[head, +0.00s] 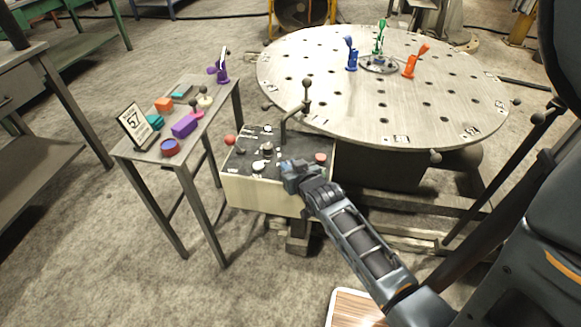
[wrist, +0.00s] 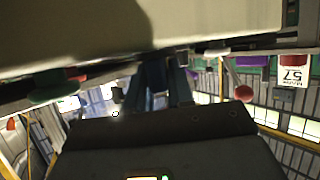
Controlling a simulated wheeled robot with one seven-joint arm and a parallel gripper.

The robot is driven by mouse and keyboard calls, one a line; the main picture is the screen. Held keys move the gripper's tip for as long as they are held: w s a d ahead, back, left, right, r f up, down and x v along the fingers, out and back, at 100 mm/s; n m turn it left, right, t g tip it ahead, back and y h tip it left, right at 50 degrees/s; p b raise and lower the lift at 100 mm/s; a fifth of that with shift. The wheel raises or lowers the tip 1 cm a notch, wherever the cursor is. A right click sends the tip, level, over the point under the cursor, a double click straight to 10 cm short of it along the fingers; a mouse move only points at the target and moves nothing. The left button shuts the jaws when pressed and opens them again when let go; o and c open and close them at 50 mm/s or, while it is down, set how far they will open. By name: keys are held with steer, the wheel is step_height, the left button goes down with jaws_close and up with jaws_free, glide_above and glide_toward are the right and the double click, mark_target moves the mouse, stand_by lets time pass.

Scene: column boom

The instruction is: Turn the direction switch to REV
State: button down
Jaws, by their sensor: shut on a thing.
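The control box (head: 262,191) is a cream box with a dark sloping top, beside the round table. My gripper (head: 287,166) is at the right-middle of its top and covers that part of the panel. In the wrist view my gripper's fingers (wrist: 166,82) are close together, with their tips against the underside-looking edge of the box (wrist: 130,30). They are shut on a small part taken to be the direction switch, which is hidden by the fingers. Its position and the REV label cannot be read. A black knob (head: 267,149) and a white knob (head: 259,166) stand left of my gripper.
A red ball knob (head: 229,140) sticks out at the box's left. The round table (head: 340,110) is behind; a side table (head: 163,150) with a 57 sign (head: 136,124) is left.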

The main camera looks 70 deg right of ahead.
steer(key=shift+f+m+g+h+b, duration=0.25)
steer(key=shift+m+g+b, duration=0.25)
steer(key=shift+b, duration=0.7)
steer(key=shift+s+h+b, duration=0.1)
steer(key=shift+h+b, duration=0.15)
steer(key=shift+b, duration=0.15)
steer(key=m+g+h+b, duration=0.1)
steer(key=m+g+b, duration=0.2)
steer(key=b, duration=0.2)
steer(key=shift+f+b, duration=0.1)
steer(key=shift+b, duration=0.3)
steer(key=m+g+b, duration=0.1)
steer(key=b, duration=0.1)
steer(key=m+g+b, duration=0.1)
steer(key=g+b, duration=0.1)
steer(key=shift+w+h, duration=0.25)
steer(key=shift+h, duration=0.15)
steer(key=m+g, duration=0.1)
steer(key=m+g+b, duration=0.1)
steer(key=m+g, duration=0.2)
steer(key=shift+w+r+b, duration=0.1)
steer(key=shift+r+b, duration=0.2)
steer(key=shift+b, duration=0.1)
steer(key=shift+m+g+y+b, duration=0.55)
steer(key=shift+m+g+y, duration=0.35)
steer(key=shift+m+g, duration=1.1)
steer(key=shift+g, duration=0.3)
steer(key=c, duration=1.1)
jaws_free()
